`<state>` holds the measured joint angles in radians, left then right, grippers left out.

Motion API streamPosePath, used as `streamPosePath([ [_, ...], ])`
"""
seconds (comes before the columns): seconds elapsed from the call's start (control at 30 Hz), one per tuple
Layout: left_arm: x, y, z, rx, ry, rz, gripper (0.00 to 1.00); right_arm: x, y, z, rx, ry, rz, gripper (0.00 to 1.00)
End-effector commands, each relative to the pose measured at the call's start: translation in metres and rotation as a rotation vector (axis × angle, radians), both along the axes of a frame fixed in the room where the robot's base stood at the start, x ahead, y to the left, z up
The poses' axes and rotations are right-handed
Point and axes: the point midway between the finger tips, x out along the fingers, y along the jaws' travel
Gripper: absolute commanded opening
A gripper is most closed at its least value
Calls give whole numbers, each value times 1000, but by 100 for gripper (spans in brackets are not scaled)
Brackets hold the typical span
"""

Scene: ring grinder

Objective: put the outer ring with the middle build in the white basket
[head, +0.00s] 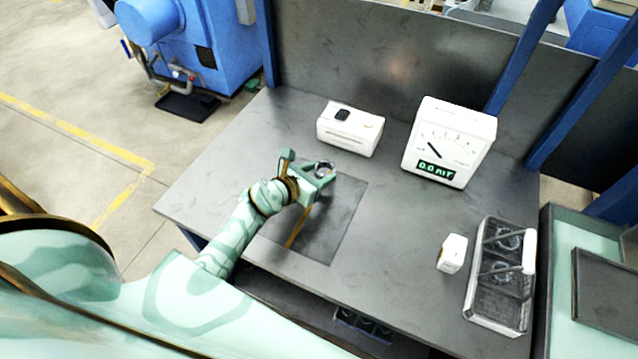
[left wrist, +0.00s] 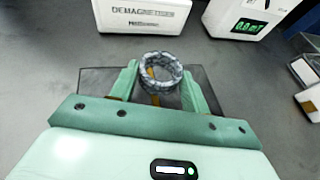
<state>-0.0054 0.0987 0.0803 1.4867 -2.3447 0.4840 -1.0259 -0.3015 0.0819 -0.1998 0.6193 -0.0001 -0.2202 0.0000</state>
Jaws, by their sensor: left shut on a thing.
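A grey metal ring (head: 324,163) is held between the fingertips of my left gripper (head: 321,172). The left wrist view also shows the ring (left wrist: 163,87), between the two green fingers, with its opening facing the camera. My left gripper (left wrist: 160,86) is shut on it over the dark mat (head: 345,222). I cannot tell how far the ring is above the mat. A pale basket (head: 495,324) stands at the right end of the table, with ring-like round shapes inside. Its full contents are unclear. My right gripper is not in view.
The demagnetiser (head: 347,141), a white box, stands behind the gripper. A white gauge with a green display (head: 437,171) stands to its right. A small white box (head: 452,253) sits just left of the basket.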

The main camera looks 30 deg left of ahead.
Motion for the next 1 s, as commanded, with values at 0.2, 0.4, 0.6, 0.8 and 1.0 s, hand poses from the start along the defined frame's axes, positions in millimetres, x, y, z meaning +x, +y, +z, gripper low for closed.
streamPosePath([
  [0.2, 0, 0, -35, 0, 1, 1, 17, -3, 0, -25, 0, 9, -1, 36],
  [0.4, 0, 0, -31, 0, 0, 0, 17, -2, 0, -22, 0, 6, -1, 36],
  [0.6, 0, 0, -35, 0, 1, -1, 60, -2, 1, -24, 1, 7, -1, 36],
  [0.8, 0, 0, -34, 0, 1, 0, 68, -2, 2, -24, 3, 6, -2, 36],
  [1.0, -3, 1, -28, 1, 1, 1, 68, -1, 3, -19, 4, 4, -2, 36],
])
